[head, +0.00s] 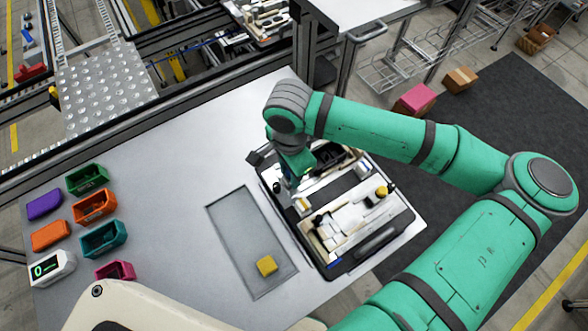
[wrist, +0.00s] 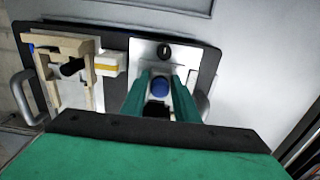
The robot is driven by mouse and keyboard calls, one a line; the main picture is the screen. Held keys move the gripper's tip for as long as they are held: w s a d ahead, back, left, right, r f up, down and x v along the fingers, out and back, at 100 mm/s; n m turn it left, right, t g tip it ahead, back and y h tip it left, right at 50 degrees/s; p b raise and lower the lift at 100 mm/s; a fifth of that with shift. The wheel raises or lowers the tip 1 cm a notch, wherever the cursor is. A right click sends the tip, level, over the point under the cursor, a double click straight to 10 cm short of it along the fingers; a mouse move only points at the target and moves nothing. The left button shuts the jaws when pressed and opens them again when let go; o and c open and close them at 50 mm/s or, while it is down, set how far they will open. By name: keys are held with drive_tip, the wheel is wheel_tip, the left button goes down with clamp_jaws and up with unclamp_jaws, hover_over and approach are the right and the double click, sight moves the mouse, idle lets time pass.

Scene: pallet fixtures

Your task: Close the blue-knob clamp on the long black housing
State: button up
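In the wrist view, a blue knob (wrist: 159,88) shows between the two green fingers of my gripper (wrist: 161,78). The fingers stand apart on either side of it; I cannot tell whether they touch it. A dark part (wrist: 157,110) lies below the knob, mostly hidden by my gripper. In the head view, my gripper (head: 291,184) is low over the left part of the black pallet (head: 352,268). A long dark part (head: 340,160) lies on the pallet to its right, partly behind my arm; I cannot tell surely whether it is the long black housing.
A beige fixture (wrist: 85,47) with a black piece and a yellow-and-white block (wrist: 108,65) stand left in the wrist view. A grey tray (head: 232,225) holding a yellow block (head: 266,265) lies beside the pallet. Colored bins (head: 103,238) stand at the left; the table between is clear.

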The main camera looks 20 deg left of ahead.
drive_tip(key=c, duration=0.5)
drive_tip(key=shift+o, duration=0.2)
drive_tip(key=shift+w+d, duration=0.15)
drive_tip(key=shift+w, duration=0.05)
drive_tip(key=shift+w+d, duration=0.55)
drive_tip(key=shift+w, duration=0.15)
drive_tip(key=shift+w+d, duration=0.15)
drive_tip(key=o, duration=0.8)
